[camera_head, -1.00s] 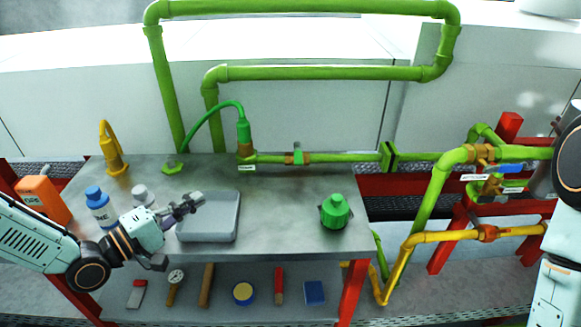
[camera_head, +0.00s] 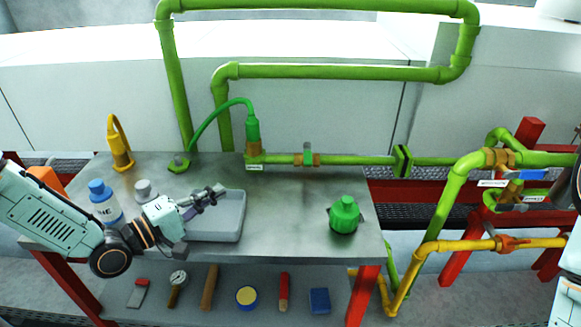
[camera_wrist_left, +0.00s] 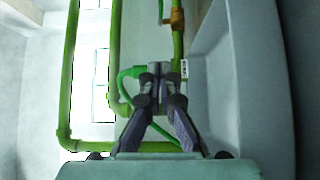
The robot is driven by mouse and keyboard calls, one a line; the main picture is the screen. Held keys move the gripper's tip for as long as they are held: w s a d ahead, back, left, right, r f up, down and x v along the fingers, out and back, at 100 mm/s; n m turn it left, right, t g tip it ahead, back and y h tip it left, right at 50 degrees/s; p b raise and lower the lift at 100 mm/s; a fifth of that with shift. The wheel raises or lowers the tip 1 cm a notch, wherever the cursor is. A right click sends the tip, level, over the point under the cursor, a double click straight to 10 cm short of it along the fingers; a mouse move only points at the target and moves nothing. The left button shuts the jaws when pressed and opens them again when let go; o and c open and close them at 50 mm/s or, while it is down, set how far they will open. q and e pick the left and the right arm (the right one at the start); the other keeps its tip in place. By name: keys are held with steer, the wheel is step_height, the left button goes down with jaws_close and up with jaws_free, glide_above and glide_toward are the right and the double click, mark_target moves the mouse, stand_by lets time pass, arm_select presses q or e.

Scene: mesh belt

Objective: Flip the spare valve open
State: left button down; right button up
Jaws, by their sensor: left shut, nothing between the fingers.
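Several valves show, and their labels are too small to read, so I cannot tell which is the spare. One valve with a green handle (camera_head: 307,152) sits in the green pipe along the table's back, its handle standing up across the pipe. At the right are a valve with a blue handle (camera_head: 530,174) and an orange valve (camera_head: 512,243) on the yellow pipe. My left gripper (camera_head: 219,191) is shut and empty above the grey tray, well short of the valves. It also shows in the left wrist view (camera_wrist_left: 160,70). My right gripper is out of view.
On the metal table (camera_head: 285,225) are a grey tray (camera_head: 241,221), a green container (camera_head: 345,215), a blue-capped bottle (camera_head: 104,202) and a yellow hooked fitting (camera_head: 120,145). A green hose (camera_head: 215,108) arches at the back. Small tools lie on the lower shelf. The table's middle is clear.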

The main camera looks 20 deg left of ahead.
arm_select(q)
steer(key=b, duration=0.5)
glide_toward(308, 153)
steer(key=w+a, duration=0.1)
steer(key=w, duration=0.2)
steer(key=shift+a+f, duration=0.2)
steer(key=shift+a, duration=0.2)
steer(key=d, duration=0.2)
steer(key=shift+w+d, duration=0.55)
steer(key=shift+d, duration=0.3)
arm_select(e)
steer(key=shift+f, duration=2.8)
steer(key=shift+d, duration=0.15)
